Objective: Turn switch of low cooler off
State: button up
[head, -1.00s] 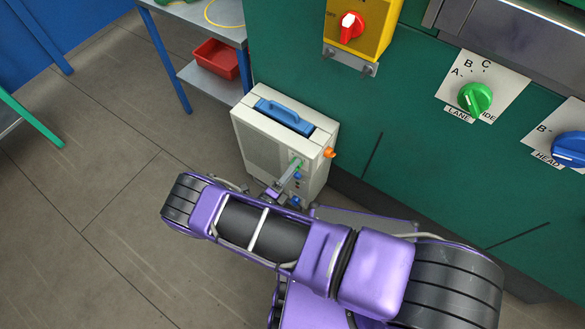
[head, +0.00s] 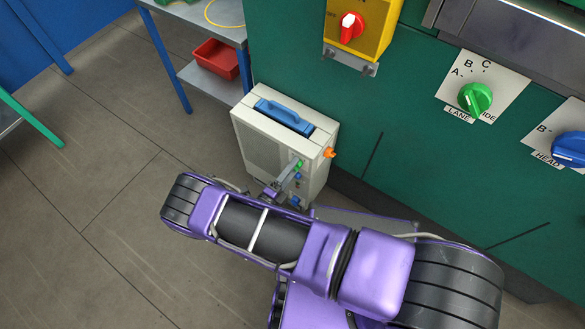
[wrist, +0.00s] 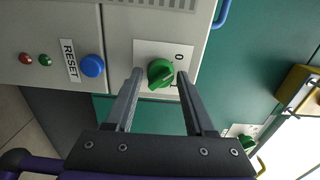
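The low cooler is a pale box with a blue handle (head: 284,117), standing on the floor against the green machine. Its front panel (wrist: 150,15) shows in the wrist view, with a green rotary switch (wrist: 161,73) on a white plate. A "0" is printed at the plate's upper right; I cannot tell which mark the knob points to. My gripper (wrist: 160,73) is open, with one fingertip on each side of the knob and small gaps visible. In the head view my gripper (head: 286,177) is at the cooler's front, partly hidden by my arm; the knob (head: 298,164) shows beside it.
A blue RESET button (wrist: 92,66) and small red and green lamps lie left of the switch. An orange part (head: 329,153) sticks out of the cooler's side. The green machine carries a red switch (head: 350,27) and other knobs. Bare floor (head: 110,190) lies left.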

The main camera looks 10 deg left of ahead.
jog(key=shift+o, duration=1)
jog(key=v, duration=1.7)
jog(key=shift+s, duration=0.2)
jog(key=shift+a, duration=0.1)
